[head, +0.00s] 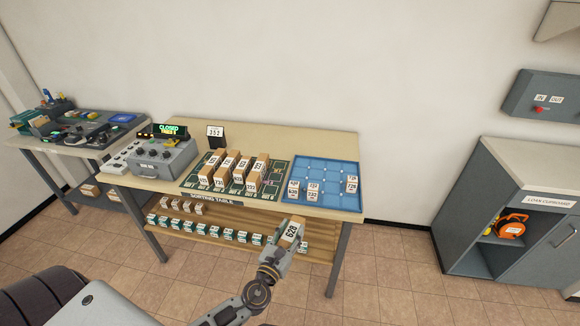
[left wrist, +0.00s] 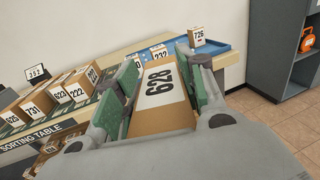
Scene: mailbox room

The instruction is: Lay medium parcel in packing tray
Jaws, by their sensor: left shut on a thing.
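My left gripper (head: 281,250) is shut on a brown cardboard parcel (head: 291,233) with a white label reading 628. It holds the parcel in front of the sorting table's front edge, below and in front of the blue tray. In the left wrist view the parcel (left wrist: 160,98) sits between the two green-padded fingers. The blue tray (head: 326,171) lies on the right end of the table, with a grid of compartments. Several small labelled parcels stand in its front-left compartments, and one labelled 726 (left wrist: 196,37) stands at its right side. My right gripper is not in view.
Several brown parcels (head: 232,168) stand on a dark green slotted board left of the tray. A grey console (head: 162,157) and number sign (head: 215,136) stand further left. A lower shelf (head: 213,225) holds small boxes. A grey cupboard (head: 510,220) is at right.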

